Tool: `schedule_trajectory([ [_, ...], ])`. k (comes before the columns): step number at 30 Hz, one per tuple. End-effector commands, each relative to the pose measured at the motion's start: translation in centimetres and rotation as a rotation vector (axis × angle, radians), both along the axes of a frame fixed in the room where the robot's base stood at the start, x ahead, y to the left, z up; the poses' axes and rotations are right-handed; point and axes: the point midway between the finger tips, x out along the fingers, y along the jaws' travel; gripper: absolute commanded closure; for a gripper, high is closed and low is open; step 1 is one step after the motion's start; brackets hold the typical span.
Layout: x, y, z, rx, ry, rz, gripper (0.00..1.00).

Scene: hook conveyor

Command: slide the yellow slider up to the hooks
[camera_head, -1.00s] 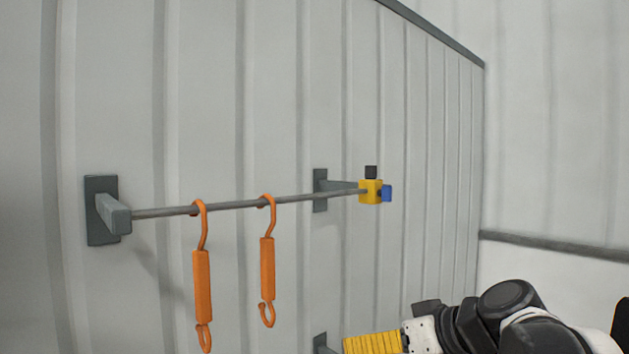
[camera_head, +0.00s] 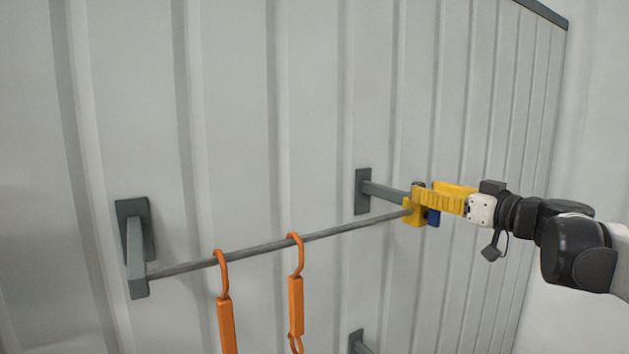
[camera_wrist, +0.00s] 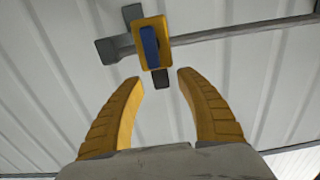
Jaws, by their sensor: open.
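The yellow slider (camera_head: 411,212) sits on the grey rod (camera_head: 335,230) near its right end, beside the right wall bracket. It also shows in the wrist view (camera_wrist: 163,31), with a blue part on its face and dark tabs above and below. My gripper (camera_head: 421,197) is at the slider in the head view and partly covers it.
The left wall bracket (camera_head: 133,245) and right wall bracket (camera_head: 363,191) hold the rod off the ribbed grey wall (camera_head: 230,110). Another bracket (camera_head: 358,343) shows at the bottom edge. The rod is clear between the slider and the right hook.

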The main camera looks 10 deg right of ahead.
Motion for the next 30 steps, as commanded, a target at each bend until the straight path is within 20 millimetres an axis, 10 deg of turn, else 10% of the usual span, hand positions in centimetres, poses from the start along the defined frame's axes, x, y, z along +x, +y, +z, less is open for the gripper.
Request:
schedule_trajectory([
  [16,2.7,1.0,0.0,0.000,0.001,0.000,0.57],
  [21,2.7,1.0,0.0,0.001,0.001,0.000,1.00],
  [30,2.7,1.1,0.0,0.001,0.000,0.000,1.00],
])
